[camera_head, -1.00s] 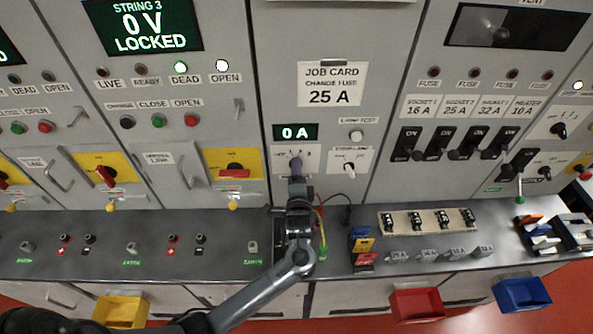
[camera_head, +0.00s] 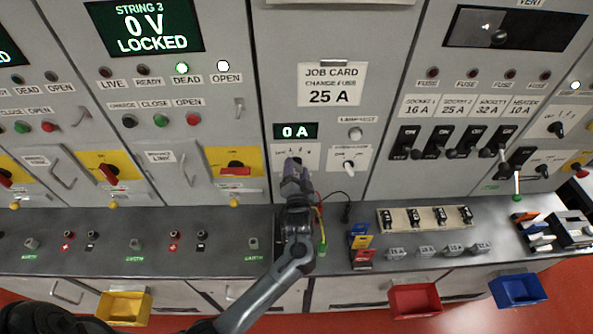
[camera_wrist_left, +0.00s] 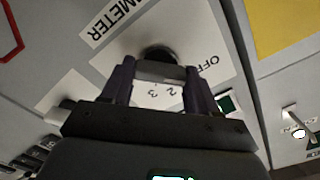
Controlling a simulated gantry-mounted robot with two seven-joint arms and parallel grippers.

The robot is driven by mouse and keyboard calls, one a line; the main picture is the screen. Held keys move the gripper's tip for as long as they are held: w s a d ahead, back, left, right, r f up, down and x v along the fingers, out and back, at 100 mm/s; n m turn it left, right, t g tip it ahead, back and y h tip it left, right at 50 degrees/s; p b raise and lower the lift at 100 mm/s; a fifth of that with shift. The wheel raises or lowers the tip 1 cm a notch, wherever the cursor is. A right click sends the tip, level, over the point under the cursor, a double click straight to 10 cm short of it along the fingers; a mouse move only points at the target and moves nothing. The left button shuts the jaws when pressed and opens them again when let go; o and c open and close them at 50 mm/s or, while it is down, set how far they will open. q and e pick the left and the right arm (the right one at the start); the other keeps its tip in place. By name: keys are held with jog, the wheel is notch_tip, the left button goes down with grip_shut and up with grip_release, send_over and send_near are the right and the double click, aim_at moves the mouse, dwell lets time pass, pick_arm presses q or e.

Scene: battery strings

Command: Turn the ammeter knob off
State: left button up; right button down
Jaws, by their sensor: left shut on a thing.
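The ammeter knob (camera_wrist_left: 158,55) is dark and round with a grey grip. It sits on a white dial plate (camera_wrist_left: 205,42) marked OFF, 2 and 3, beside a label ending in "METER". In the left wrist view my left gripper (camera_wrist_left: 160,73) has its two purple fingers on either side of the grip, shut on it. In the head view the same gripper (camera_head: 295,170) is at the panel below the green "0 A" display (camera_head: 296,131) and covers most of the knob. Which mark the knob points to is hard to tell. My right gripper is not in view.
A white-handled knob (camera_head: 349,166) and the lamp test button (camera_head: 355,134) are close on the right. The bench (camera_head: 150,225) below holds a fuse rack (camera_head: 385,222) and coloured cards (camera_head: 362,241). Thin red and yellow leads (camera_head: 321,215) hang beside my wrist.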

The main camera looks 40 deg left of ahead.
pick_arm(q)
jog(key=shift+f, duration=0.1)
dwell(0.4)
jog(key=o, duration=1.1)
jog(key=shift+w, duration=0.1)
jog(key=shift+c, duration=0.2)
jog(key=v, duration=1)
jog(key=shift+s+d+b, duration=0.2)
jog(key=shift+s+b, duration=0.2)
jog(key=shift+b, duration=0.05)
